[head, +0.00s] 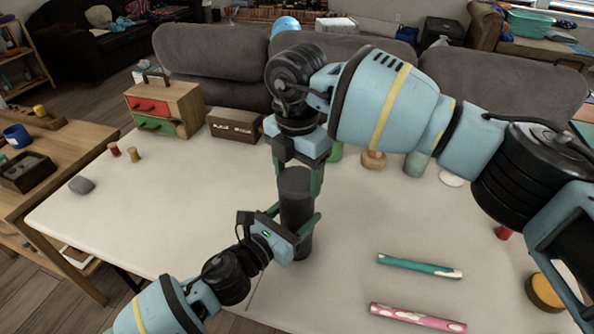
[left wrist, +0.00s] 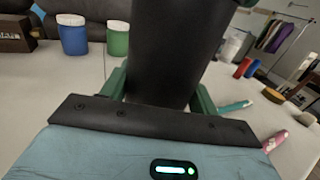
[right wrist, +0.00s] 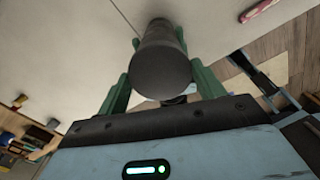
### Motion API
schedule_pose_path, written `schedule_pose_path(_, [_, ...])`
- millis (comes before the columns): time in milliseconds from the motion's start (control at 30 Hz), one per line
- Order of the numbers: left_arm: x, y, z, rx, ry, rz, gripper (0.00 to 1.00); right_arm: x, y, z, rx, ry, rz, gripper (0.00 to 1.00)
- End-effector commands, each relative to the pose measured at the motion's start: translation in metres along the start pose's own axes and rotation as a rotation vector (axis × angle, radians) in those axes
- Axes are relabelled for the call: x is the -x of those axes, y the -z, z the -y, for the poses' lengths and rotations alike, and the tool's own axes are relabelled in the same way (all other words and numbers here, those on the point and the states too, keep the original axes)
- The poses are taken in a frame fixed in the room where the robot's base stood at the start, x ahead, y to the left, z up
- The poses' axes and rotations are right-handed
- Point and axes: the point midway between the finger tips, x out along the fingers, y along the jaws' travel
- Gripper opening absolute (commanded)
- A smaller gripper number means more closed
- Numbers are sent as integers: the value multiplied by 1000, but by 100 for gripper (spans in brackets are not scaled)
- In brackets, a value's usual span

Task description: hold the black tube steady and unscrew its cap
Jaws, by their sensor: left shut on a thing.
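The black tube (head: 297,214) stands upright above the white table. My left gripper (head: 303,228) is shut around its lower part. The tube also fills the middle of the left wrist view (left wrist: 170,45), between the green fingers. My right gripper (head: 299,184) points down from above, with its fingers on either side of the tube's dark cap (head: 294,182). In the right wrist view the round cap top (right wrist: 160,72) lies between the two fingers. Whether they press on it or stand slightly apart, I cannot tell. The seam between cap and tube is not clear.
A teal patterned tube (head: 419,266) and a pink one (head: 417,318) lie to the right on the table (head: 150,235). A small drawer chest (head: 165,107), a brown box (head: 234,124) and several jars stand behind. The table's left part is mostly clear.

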Motion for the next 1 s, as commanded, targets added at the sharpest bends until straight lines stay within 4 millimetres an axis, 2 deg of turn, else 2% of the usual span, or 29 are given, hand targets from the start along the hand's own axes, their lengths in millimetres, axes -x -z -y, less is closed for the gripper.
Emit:
schedule_pose_path(33, [0,0,0,0,0,0,0,0,0,0,0,0,0,53])
schedule_pose_path(133, [0,0,0,0,0,0,0,0,0,0,0,0,0,40])
schedule_pose_path(367, [0,0,0,1,0,0,0,0,0,0,9,0,0,39])
schedule_pose_path(467, [0,0,0,1,-1,0,0,0,0,0,71,0,1,39])
schedule_pose_path(1000, [0,0,0,1,-1,-1,0,1,0,0,902,1,1,38])
